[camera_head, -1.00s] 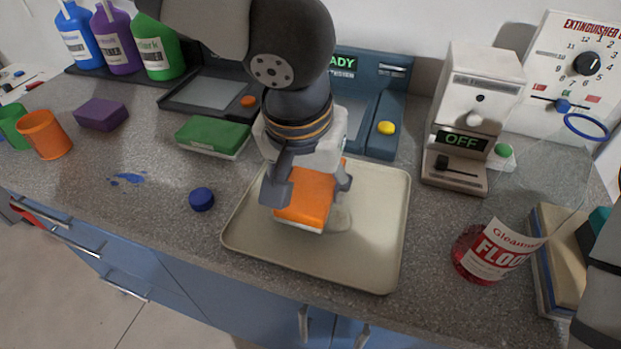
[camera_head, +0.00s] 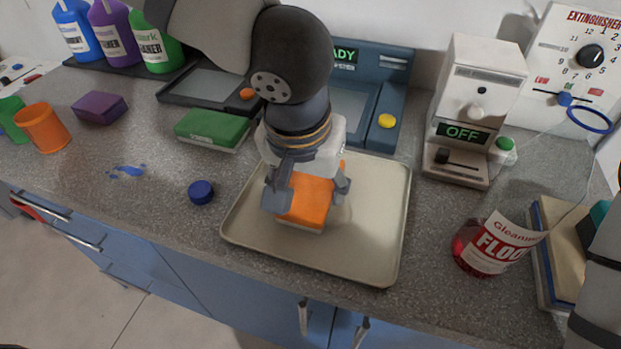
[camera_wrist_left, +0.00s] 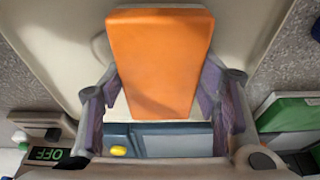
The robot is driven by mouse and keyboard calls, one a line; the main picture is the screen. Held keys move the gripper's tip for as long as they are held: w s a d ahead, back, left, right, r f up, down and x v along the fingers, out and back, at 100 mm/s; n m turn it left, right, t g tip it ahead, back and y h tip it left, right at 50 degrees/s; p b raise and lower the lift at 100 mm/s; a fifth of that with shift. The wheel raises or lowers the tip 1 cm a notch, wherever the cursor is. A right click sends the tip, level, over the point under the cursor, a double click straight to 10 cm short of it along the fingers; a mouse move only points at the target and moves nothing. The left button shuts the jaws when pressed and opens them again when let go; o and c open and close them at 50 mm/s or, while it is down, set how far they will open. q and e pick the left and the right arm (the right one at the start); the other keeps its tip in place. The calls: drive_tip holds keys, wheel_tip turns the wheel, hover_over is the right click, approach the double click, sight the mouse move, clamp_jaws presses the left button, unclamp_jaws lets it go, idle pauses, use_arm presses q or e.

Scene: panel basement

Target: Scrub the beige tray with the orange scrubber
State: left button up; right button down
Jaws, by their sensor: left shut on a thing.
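The beige tray (camera_head: 355,250) lies flat on the grey counter in the middle of the head view. My left gripper (camera_head: 306,192) is shut on the orange scrubber (camera_head: 310,205), one finger on each side of it. The scrubber is over the left part of the tray, low and seemingly at its surface; its underside is hidden. In the left wrist view the scrubber (camera_wrist_left: 160,60) sits between the fingers with the tray (camera_wrist_left: 245,40) behind it. A wet-looking spot seen earlier on the tray is now not clear in the head view. My right gripper is not visible.
A green sponge (camera_head: 212,130) and a blue cap (camera_head: 201,192) lie left of the tray. A bottle of red liquid (camera_head: 485,245) and a white device reading OFF (camera_head: 470,110) stand at the right. A blue device (camera_head: 385,85) is behind. Orange cup (camera_head: 43,128) at far left.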

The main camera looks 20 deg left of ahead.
sight(334, 207)
use_arm(q)
drive_tip(key=shift+s+d, duration=0.1)
drive_tip(key=shift+d, duration=1.75)
drive_tip(key=shift+a+f, duration=0.15)
drive_tip(key=shift+a, duration=0.75)
drive_tip(key=shift+a+f, duration=0.15)
drive_tip(key=shift+a, duration=0.85)
drive_tip(key=shift+c, duration=0.5)
drive_tip(key=shift+d+r, duration=0.15)
drive_tip(key=shift+d, duration=1.55)
drive_tip(key=shift+d+r, duration=0.15)
drive_tip(key=shift+a, duration=1.8)
drive_tip(key=shift+r, duration=2.95)
